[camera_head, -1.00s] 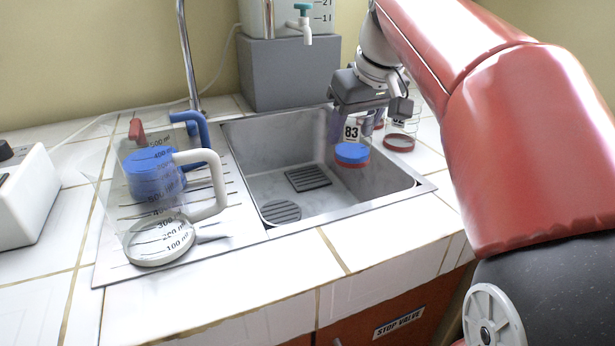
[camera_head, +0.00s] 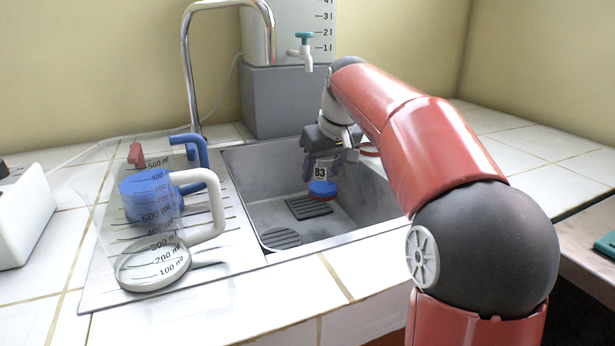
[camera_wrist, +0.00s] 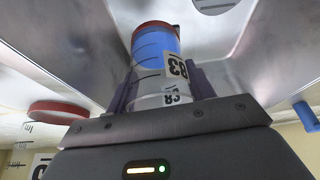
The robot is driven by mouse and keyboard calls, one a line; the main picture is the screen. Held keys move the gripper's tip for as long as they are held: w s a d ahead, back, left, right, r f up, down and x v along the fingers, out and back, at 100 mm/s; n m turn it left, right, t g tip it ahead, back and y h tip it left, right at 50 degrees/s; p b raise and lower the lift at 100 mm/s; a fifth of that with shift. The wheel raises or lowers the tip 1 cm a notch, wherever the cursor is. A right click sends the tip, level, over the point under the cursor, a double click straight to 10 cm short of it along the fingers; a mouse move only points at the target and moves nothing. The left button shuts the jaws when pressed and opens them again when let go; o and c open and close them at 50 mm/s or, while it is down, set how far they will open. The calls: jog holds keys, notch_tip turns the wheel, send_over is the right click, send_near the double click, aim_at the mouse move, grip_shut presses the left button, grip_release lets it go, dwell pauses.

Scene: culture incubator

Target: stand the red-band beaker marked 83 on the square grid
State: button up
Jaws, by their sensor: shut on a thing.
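The red-band beaker marked 83 (camera_head: 321,187) is upright in my gripper, with blue liquid above the red band at its base. It also shows in the wrist view (camera_wrist: 155,55). My gripper (camera_head: 322,168) is shut on its sides, one purple finger on each side in the wrist view (camera_wrist: 163,88). The square grid (camera_head: 308,209) is a dark slatted plate on the sink floor. The beaker's base overlaps the grid's far edge in the head view. I cannot tell its exact height over the floor.
The steel sink (camera_head: 365,212) has walls close around my gripper. A round grate (camera_head: 281,239) lies nearer the front left. Large pitchers (camera_head: 158,265) stand on the drainboard at left. A grey block (camera_head: 290,105) stands behind. Another red-banded vessel (camera_wrist: 60,109) is outside the sink.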

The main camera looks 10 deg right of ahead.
jog(key=w+a+p, duration=0.2)
jog(key=w, duration=0.6)
jog(key=shift+s+d+f+b, duration=0.15)
jog(key=shift+f+b, duration=0.25)
jog(key=shift+f, duration=1.2)
jog(key=shift+s+d+f+b, duration=0.1)
jog(key=shift+f+b, duration=0.25)
jog(key=shift+f, duration=1.25)
jog(key=shift+w+f, duration=0.25)
jog(key=shift+f, duration=0.05)
jog(key=shift+f, duration=0.15)
jog(key=o, duration=1)
